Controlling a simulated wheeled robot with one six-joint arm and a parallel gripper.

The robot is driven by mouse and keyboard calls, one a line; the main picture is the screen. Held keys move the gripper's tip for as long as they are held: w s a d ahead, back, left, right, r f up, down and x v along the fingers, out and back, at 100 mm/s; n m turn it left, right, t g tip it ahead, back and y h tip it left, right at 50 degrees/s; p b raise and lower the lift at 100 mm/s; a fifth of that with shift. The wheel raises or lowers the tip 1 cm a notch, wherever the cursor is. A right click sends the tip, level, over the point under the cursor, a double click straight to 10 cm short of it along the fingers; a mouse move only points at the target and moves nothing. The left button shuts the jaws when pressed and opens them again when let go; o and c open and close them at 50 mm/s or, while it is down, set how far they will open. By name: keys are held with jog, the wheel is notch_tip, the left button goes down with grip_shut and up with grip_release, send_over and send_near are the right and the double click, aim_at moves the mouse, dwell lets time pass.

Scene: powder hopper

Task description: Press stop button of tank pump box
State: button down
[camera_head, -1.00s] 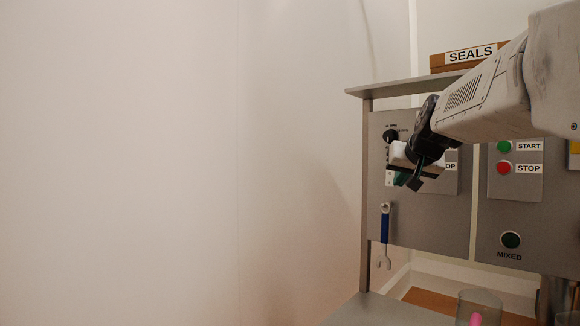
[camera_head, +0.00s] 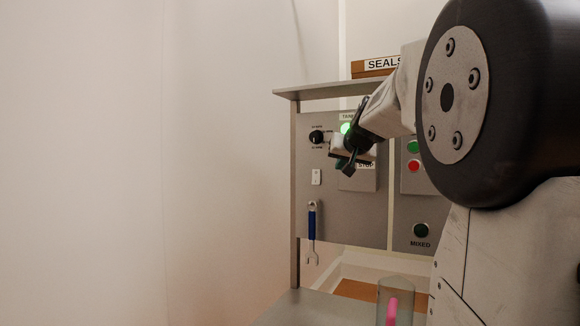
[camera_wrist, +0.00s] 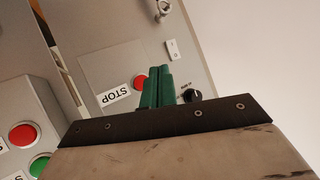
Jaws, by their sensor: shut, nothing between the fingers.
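The tank pump box (camera_head: 362,182) is a grey plate on the left panel, partly hidden behind my arm. Its green start button (camera_head: 346,127) looks lit, and its STOP label (camera_head: 366,165) shows below. In the wrist view, turned over, the red stop button (camera_wrist: 139,82) peeks out beside my fingers, next to the STOP label (camera_wrist: 115,97). My gripper (camera_wrist: 158,72) has its green fingers shut together and empty, pointing towards the panel and partly covering the red button. I cannot tell whether they touch it. In the head view my gripper (camera_head: 341,162) is in front of the box.
A second box with a green button (camera_head: 413,147) and a red button (camera_head: 413,166) is to the right. A black knob (camera_head: 317,137), a white switch (camera_head: 316,177) and a blue-handled wrench (camera_head: 312,224) are left. A clear container (camera_head: 396,300) stands below.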

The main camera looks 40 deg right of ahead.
jog(key=shift+w+d, duration=0.35)
jog(key=shift+d, duration=0.45)
jog(key=shift+w+d, duration=0.3)
jog(key=shift+d, duration=0.45)
jog(key=shift+w+d, duration=0.35)
jog(key=shift+d, duration=0.45)
jog(key=shift+w+d, duration=0.15)
jog(key=shift+d, duration=0.25)
jog(key=shift+w+d, duration=0.1)
jog(key=shift+d, duration=0.25)
dwell(0.7)
jog(key=shift+a, duration=0.1)
jog(key=shift+s+a, duration=0.25)
jog(key=shift+a, duration=0.4)
jog(key=shift+a, duration=0.1)
jog(key=a, duration=0.1)
jog(key=s+a, duration=0.1)
jog(key=a, duration=0.1)
jog(key=s+a, duration=0.1)
jog(key=shift+a, duration=0.25)
